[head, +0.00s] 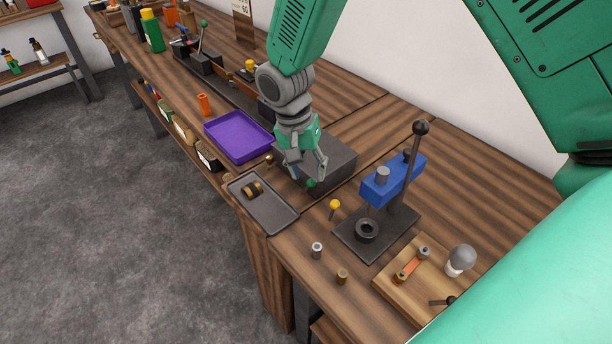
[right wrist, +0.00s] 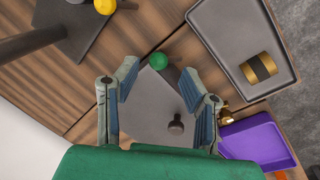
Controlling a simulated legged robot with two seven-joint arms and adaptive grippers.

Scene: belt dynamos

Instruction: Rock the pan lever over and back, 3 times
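A dark grey box (head: 342,160) stands on the wooden bench, and a green ball knob (head: 311,183) shows at its near side. I take this knob to be the pan lever's; its shaft is hidden or too small to make out. In the right wrist view the green knob (right wrist: 158,60) lies at the edge of the grey box (right wrist: 150,104), which also bears a dark round knob (right wrist: 175,124). My right gripper (head: 309,175) points down over the box. Its fingertips (right wrist: 160,68) are apart on either side of the green knob in that view, with no visible grip. My left gripper is out of view.
A grey tray (head: 280,219) with a brass roll and a purple tray (head: 231,149) lie left. A black-based press (head: 345,242) with a tall lever (head: 412,160) stands right, beside a yellow knob (head: 335,204). A wooden board (head: 388,281) holds small parts.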

